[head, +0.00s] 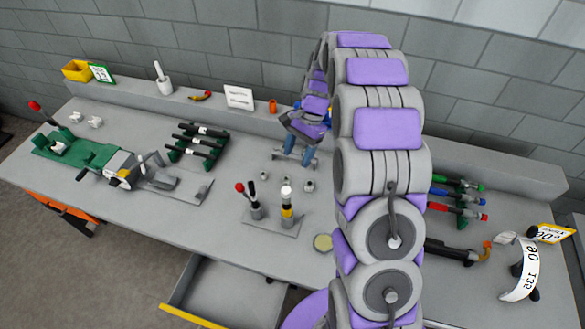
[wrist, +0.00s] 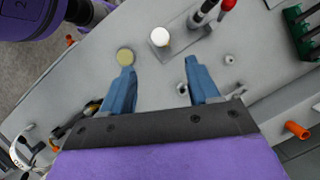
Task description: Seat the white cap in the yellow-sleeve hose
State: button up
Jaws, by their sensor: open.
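The yellow-sleeve hose (head: 287,212) stands upright in a holder plate near the middle of the bench. The white cap (head: 286,190) is at its top end; I cannot tell how deep it sits. In the wrist view the white cap (wrist: 160,37) shows from above as a white disc, ahead of my fingertips and between their lines, and hides most of the hose. My gripper (head: 295,154) is open and empty, behind the hose in the head view. In the wrist view its two blue fingers (wrist: 158,66) are apart with bare bench between them.
A red-knobbed lever (head: 240,188) and a black hose end (head: 251,190) stand left of the yellow-sleeve hose. Small metal fittings (head: 309,186) lie around it. A pale yellow disc (head: 322,242) lies at the bench's front. A green rack (head: 190,143) stands left. An open drawer (head: 225,290) juts out below.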

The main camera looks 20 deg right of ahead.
jog(key=shift+v, duration=2.25)
